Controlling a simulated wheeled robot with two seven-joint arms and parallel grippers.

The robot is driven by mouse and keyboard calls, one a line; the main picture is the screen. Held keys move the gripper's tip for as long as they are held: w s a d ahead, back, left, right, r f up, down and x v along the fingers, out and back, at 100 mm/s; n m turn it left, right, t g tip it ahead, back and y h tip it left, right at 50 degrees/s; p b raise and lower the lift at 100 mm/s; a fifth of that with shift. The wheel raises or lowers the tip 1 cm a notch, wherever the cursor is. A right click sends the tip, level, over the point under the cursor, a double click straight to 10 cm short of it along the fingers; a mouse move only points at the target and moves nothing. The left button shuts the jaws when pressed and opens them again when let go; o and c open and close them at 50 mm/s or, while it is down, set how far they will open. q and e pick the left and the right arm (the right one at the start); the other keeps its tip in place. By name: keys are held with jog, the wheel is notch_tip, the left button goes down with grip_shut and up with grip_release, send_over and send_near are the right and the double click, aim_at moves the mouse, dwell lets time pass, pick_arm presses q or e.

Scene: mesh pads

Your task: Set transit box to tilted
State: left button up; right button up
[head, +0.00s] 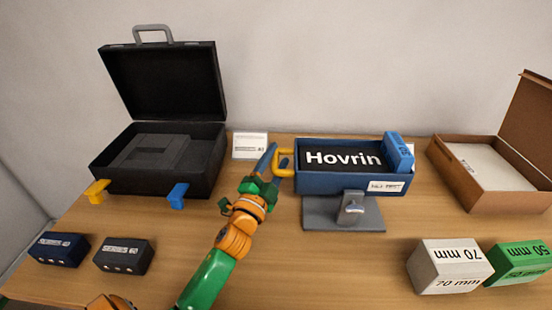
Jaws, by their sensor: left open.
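A blue box (325,184) labelled "Hovrin" on its dark face sits on a grey stand (318,213). It has a yellow handle (282,163) on its left side and a lighter blue block (399,152) at its right end. I cannot tell for sure that this is the transit box. A black case (150,187) stands at the left with its lid up, a yellow latch and a blue latch on its front. My left gripper (270,163) is open just left of the yellow handle; whether it touches the handle is unclear. My right gripper is out of view.
Two dark blocks (123,256) lie at the front left. A white 70 mm block (450,264) and a green 50 mm block (520,262) stand front right. An open cardboard box (462,186) is at the right. A white card (250,147) stands behind my gripper.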

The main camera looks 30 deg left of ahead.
pick_arm(q)
grip_shut()
jog(key=shift+r, duration=0.15)
dwell(1.2)
